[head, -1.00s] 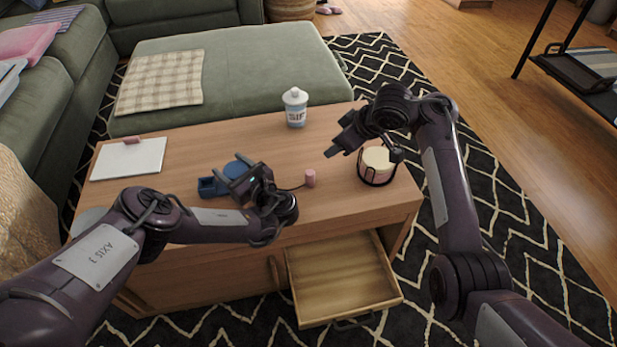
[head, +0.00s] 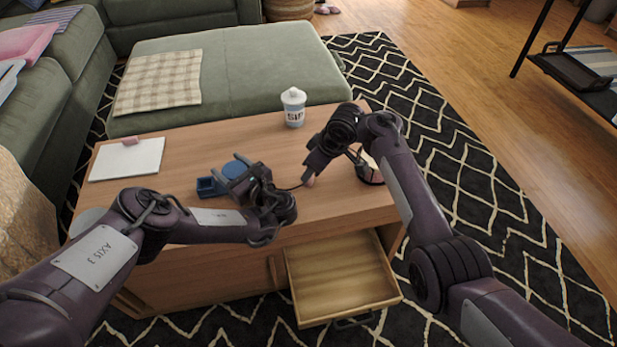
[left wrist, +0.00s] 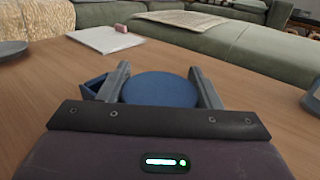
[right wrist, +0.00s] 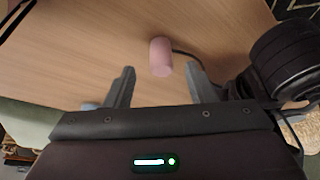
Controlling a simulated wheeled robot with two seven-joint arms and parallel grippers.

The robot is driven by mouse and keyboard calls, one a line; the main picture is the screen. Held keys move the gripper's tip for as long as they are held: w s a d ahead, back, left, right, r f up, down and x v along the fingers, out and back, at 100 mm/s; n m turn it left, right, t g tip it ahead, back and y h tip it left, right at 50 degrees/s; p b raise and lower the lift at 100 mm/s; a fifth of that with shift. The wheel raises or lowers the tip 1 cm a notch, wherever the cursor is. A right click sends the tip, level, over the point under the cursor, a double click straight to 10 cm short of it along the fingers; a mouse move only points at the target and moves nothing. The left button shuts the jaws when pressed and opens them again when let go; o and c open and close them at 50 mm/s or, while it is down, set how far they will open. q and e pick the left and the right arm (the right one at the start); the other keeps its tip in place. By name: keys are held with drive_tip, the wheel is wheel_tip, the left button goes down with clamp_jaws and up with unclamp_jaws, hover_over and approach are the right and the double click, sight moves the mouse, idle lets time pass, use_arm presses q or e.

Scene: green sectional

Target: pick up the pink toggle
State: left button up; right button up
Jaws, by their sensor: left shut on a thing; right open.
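The pink toggle is a small upright pink cylinder (right wrist: 160,57) on the wooden table; a dark cord shows beside it. In the right wrist view it lies between and just beyond the open fingers of my right gripper (right wrist: 160,69). In the head view my right gripper (head: 313,172) is directly over the toggle (head: 309,181) and hides most of it. My left gripper (head: 232,174) is shut on a round blue piece (left wrist: 160,90), low at the table, left of the toggle. A blue open box part (head: 208,187) adjoins it.
A candle in a dark holder (head: 370,168) stands right of the right gripper, partly hidden by my arm. A lidded SIP cup (head: 293,108) stands behind. A white pad (head: 127,160) with a pink block lies at left. An open drawer (head: 340,277) juts out in front.

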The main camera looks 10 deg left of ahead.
drive_tip(key=shift+x, duration=2.25)
drive_tip(key=shift+a, duration=0.1)
clamp_jaws()
drive_tip(key=shift+r, duration=5.05)
